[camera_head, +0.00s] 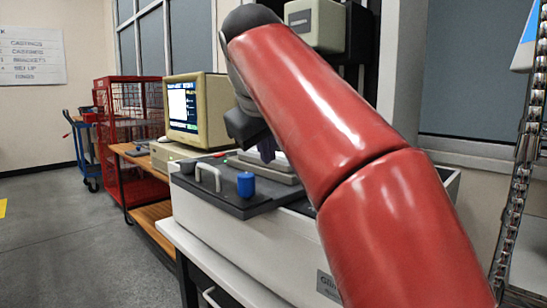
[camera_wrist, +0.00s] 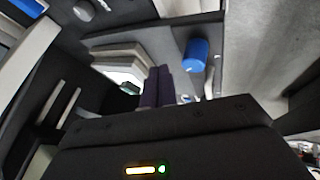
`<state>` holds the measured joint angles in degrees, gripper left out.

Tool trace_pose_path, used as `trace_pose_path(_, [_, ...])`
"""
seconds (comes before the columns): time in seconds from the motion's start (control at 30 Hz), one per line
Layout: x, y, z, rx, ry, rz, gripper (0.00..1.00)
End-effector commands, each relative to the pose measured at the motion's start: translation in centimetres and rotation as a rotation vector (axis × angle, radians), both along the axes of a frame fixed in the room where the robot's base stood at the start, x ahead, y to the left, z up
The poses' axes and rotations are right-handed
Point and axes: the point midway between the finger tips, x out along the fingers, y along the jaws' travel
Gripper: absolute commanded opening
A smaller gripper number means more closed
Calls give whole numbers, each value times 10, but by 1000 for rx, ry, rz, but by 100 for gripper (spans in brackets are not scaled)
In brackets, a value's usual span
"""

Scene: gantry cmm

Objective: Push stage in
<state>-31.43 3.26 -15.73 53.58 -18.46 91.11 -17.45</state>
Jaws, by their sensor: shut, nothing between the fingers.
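The stage is a dark flat plate (camera_head: 215,195) on top of a white machine base (camera_head: 235,235), and its front end overhangs the base's near edge. A pale handle (camera_head: 208,172) and a blue knob (camera_head: 246,185) stand on the plate; the blue knob also shows in the wrist view (camera_wrist: 196,55). A light grey stepped block (camera_head: 262,165) lies behind them. My gripper (camera_head: 267,150) is shut and empty, its dark fingers pointing down by this block. They show side by side in the wrist view (camera_wrist: 158,88). Whether they touch the block, I cannot tell. My red arm hides the stage's right side.
A beige computer monitor (camera_head: 195,105) stands on a wooden bench left of the machine. A red wire cage (camera_head: 128,120) and a blue cart (camera_head: 85,150) stand farther back. A cable chain (camera_head: 525,150) hangs at the right.

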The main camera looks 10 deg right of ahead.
Motion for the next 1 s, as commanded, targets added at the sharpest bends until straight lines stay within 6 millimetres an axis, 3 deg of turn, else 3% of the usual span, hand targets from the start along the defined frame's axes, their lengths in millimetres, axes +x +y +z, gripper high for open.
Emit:
trace_pose_path(0.4, [49,-16,-72,0,3,-2,0])
trace_pose_path(0.67, [69,-44,-69,0,1,-3,0])
trace_pose_path(1.0, [72,-49,-69,1,0,1,0])
